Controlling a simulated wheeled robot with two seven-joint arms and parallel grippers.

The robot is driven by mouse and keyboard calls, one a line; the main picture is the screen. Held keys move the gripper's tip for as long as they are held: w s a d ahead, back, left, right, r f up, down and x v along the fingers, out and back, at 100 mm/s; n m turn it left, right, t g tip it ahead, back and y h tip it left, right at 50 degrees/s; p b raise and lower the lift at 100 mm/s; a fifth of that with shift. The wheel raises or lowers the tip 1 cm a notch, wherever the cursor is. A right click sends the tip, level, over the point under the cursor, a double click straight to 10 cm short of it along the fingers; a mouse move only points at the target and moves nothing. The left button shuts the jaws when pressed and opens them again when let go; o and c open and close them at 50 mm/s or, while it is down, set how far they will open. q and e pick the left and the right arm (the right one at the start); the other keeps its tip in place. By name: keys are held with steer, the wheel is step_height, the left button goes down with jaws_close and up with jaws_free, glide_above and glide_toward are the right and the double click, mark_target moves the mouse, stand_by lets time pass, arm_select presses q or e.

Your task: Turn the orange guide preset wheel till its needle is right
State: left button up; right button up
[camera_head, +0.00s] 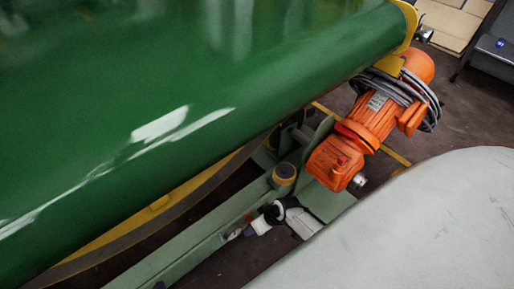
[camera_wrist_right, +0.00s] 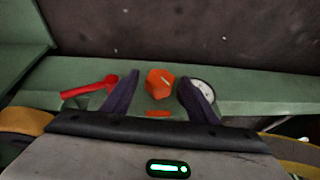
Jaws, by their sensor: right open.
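The orange guide preset wheel (camera_wrist_right: 160,84) shows in the right wrist view, a faceted knob with a light needle mark on its top, on the green frame. My right gripper (camera_wrist_right: 158,79) is open, with one dark finger on each side of the wheel. I cannot tell whether the fingers touch it. A white round dial (camera_wrist_right: 204,90) sits just right of the wheel, partly covered by the right finger. Its reading is too small to tell. I cannot make out the wheel in the head view. My left gripper is not in view.
A red lever (camera_wrist_right: 90,87) sticks out left of the fingers. A small orange piece (camera_wrist_right: 158,113) lies between the fingers, nearer the wrist. In the head view, a large green roller (camera_head: 120,110) fills the left, and an orange motor (camera_head: 370,120) with coiled cable hangs at its end.

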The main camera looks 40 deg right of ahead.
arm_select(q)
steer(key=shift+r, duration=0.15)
arm_select(e)
steer(key=shift+f, duration=0.1)
steer(key=c, duration=1.1)
steer(key=shift+a+h+p, duration=0.15)
steer(key=shift+h+p, duration=0.45)
steer(key=shift+p, duration=0.25)
steer(key=o, duration=1.1)
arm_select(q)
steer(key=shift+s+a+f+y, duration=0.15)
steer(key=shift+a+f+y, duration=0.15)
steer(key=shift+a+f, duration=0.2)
